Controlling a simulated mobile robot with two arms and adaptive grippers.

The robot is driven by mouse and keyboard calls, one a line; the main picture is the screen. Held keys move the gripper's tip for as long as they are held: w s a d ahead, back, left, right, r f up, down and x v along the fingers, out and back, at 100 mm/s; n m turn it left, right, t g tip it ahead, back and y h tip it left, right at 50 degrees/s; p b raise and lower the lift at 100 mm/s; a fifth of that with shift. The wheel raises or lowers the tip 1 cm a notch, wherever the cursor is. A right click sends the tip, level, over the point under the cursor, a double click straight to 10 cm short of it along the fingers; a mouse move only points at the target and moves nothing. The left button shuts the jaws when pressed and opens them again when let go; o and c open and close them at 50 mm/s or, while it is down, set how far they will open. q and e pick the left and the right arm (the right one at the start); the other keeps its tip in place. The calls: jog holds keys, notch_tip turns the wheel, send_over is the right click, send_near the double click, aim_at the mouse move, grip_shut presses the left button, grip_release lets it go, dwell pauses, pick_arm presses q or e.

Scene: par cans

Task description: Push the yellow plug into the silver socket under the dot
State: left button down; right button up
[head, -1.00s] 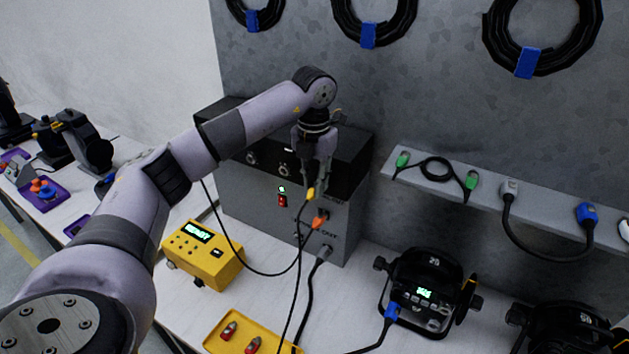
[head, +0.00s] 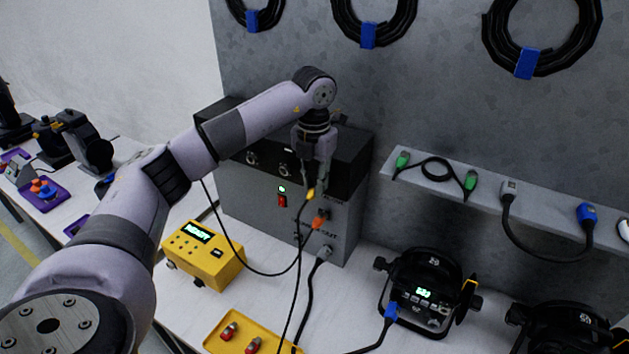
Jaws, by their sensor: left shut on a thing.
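The yellow plug (head: 310,194) is in my left gripper (head: 316,182), which is shut on it and points down at the front face of the grey box (head: 240,195). A black cable hangs from the plug. The plug is at or very near the box's upper right front. The silver socket and the dot are hidden behind the gripper and plug, so I cannot tell whether the plug is inside the socket. An orange plug (head: 317,223) sits just below on the same face. My right gripper is not in view.
A black par can (head: 427,290) stands to the right. A shelf (head: 430,178) with green, grey and blue connectors is on the wall. Cables hang before the box.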

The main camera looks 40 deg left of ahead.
pick_arm(q)
jog(key=shift+w, duration=0.7)
jog(key=shift+a, duration=0.1)
jog(key=c, duration=1.4)
grip_release()
jog(key=shift+r, duration=0.1)
notch_tip(320, 180, up, 12)
jog(key=shift+s, duration=0.15)
